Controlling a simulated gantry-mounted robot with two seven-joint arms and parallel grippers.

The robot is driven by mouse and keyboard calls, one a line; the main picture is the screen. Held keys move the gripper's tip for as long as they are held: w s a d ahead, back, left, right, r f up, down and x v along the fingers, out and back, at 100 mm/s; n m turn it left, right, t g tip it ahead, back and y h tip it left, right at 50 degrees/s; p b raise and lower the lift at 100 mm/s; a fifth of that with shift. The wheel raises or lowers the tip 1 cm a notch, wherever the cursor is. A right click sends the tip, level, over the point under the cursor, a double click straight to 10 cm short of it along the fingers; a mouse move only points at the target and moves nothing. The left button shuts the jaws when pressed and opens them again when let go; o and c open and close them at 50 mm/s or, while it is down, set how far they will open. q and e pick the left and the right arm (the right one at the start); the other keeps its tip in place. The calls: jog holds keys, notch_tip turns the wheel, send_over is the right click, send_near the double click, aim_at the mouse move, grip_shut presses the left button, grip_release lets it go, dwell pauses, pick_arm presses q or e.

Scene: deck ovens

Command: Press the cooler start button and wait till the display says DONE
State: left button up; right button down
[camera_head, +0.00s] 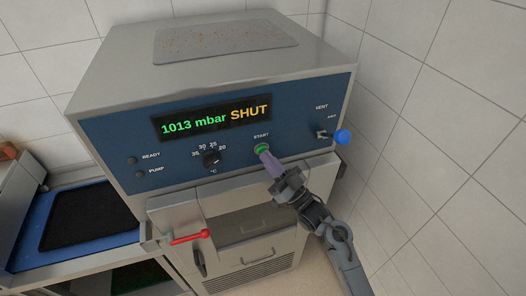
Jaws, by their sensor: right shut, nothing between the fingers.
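The cooler (107,107) is a steel cabinet with a blue front panel. Its display (213,117) reads "1013 mbar SHUT", the number in green and the word in yellow. The green start button (262,148) sits under the START label. My right gripper (266,157) is shut and empty, with its purple fingertips at the button and partly covering it. I cannot tell whether the button is pressed in. My left gripper is not in view.
A temperature knob (211,158) is left of the button. A blue-tipped vent lever (342,137) is to its right. A red handle (190,237) sticks out below the panel. A black mat (88,215) lies on a blue tray at left. A tiled wall closes the right side.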

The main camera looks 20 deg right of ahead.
jog(key=shift+w, duration=0.35)
dwell(0.3)
jog(key=shift+s, duration=0.1)
dwell(0.3)
jog(key=shift+s+p, duration=0.35)
jog(key=shift+s, duration=0.45)
jog(key=s+p, duration=0.2)
jog(key=s, duration=0.3)
jog(key=shift+p, duration=0.35)
dwell(0.6)
